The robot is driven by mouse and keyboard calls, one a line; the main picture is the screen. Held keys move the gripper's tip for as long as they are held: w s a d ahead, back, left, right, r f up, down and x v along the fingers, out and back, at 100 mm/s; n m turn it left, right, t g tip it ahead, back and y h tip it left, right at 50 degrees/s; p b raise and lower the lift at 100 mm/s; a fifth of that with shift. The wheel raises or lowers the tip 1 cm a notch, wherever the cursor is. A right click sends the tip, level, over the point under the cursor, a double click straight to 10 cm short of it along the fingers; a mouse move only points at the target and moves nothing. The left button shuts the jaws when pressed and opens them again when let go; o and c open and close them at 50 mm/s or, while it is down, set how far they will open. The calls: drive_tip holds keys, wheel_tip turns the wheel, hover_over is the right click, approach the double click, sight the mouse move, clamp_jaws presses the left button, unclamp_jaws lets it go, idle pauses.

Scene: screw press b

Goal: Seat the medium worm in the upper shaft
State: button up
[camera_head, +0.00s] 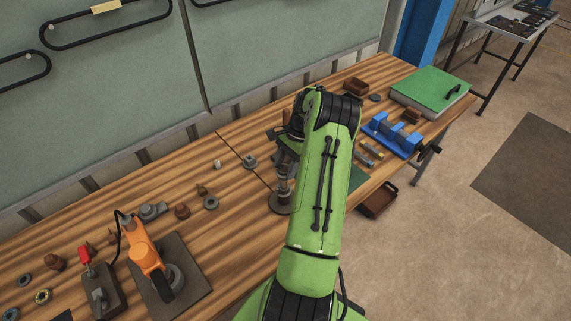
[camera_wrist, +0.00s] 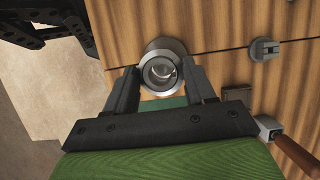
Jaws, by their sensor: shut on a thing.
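My gripper (camera_wrist: 162,74) is shut on a round, hollow grey metal part, taken as the medium worm (camera_wrist: 160,91), with one finger on each side in the wrist view. I look into its open bore, and something pale shows inside. Its thread cannot be made out. In the head view, a dark upright stack on a round base (camera_head: 281,203) stands just left of my green arm, below the wrist. My fingers are not clear there. I cannot tell whether the stack is the upper shaft, or whether the held part is around it.
The wooden bench holds a blue fixture (camera_head: 396,135), a green case (camera_head: 430,92) and an orange-armed device (camera_head: 146,256). Small loose parts, including a grey ring (camera_head: 211,202), lie left of the stack. A grey slotted piece (camera_wrist: 265,49) and a brown handle (camera_wrist: 297,154) are right in the wrist view.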

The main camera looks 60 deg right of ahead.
drive_tip(key=shift+f+b, duration=0.6)
drive_tip(key=shift+f, duration=0.65)
drive_tip(key=shift+f, duration=0.1)
idle(0.3)
drive_tip(key=shift+f+b, duration=0.75)
drive_tip(key=shift+f, duration=0.65)
drive_tip(key=o, duration=1.4)
drive_tip(key=v, duration=1.6)
drive_tip(key=shift+p, duration=0.4)
drive_tip(key=shift+f, duration=0.15)
